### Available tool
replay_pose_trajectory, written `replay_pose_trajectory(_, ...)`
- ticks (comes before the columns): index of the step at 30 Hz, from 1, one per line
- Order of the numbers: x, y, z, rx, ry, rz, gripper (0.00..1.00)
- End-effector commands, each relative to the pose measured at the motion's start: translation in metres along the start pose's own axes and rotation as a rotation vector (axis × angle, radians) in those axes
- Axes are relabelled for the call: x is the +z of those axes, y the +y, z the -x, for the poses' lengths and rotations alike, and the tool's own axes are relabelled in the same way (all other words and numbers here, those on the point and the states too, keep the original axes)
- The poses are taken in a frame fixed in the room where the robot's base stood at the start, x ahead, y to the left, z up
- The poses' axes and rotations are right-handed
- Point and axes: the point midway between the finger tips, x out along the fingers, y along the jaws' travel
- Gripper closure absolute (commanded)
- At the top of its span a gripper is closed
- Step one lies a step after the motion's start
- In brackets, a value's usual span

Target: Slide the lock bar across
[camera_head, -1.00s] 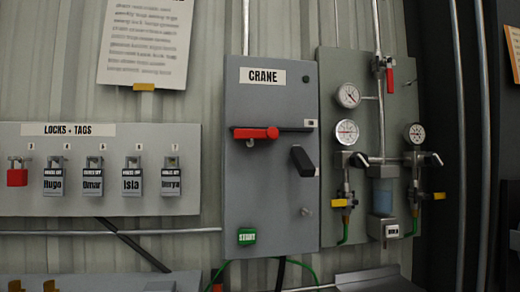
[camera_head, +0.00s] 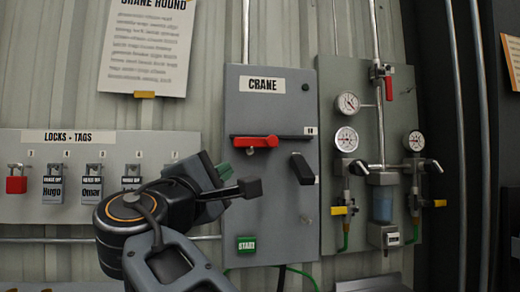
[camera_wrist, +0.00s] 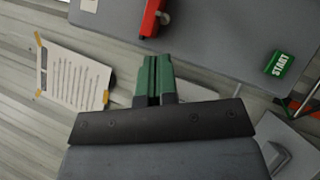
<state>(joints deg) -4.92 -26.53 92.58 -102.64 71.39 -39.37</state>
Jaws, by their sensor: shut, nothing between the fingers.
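The red lock bar (camera_head: 256,141) lies level on a dark horizontal slot across the grey CRANE box (camera_head: 270,215). It sits toward the slot's left end, with a small grey knob below it. In the wrist view the red bar (camera_wrist: 150,16) is at the top, beyond my fingertips. My gripper (camera_head: 224,171) is left of the box's middle, below and left of the bar and apart from it. Its green fingers (camera_wrist: 153,78) are together and empty in the wrist view.
A black handle (camera_head: 301,168) sticks out right of the bar, and a green START button (camera_head: 246,244) is below. The locks board (camera_head: 30,211) is at left, partly behind my arm. A gauge panel (camera_head: 335,85) stands close on the right.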

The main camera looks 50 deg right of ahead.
Motion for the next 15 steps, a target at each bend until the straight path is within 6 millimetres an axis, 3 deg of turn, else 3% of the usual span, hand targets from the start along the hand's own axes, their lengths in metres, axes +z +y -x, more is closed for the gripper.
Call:
replay_pose_trajectory(8, 0.001, 0.001, -0.017, -0.003, -0.003, 0.003, 1.0)
replay_pose_trajectory(15, 0.002, 0.002, -0.058, -0.004, -0.005, 0.004, 1.0)
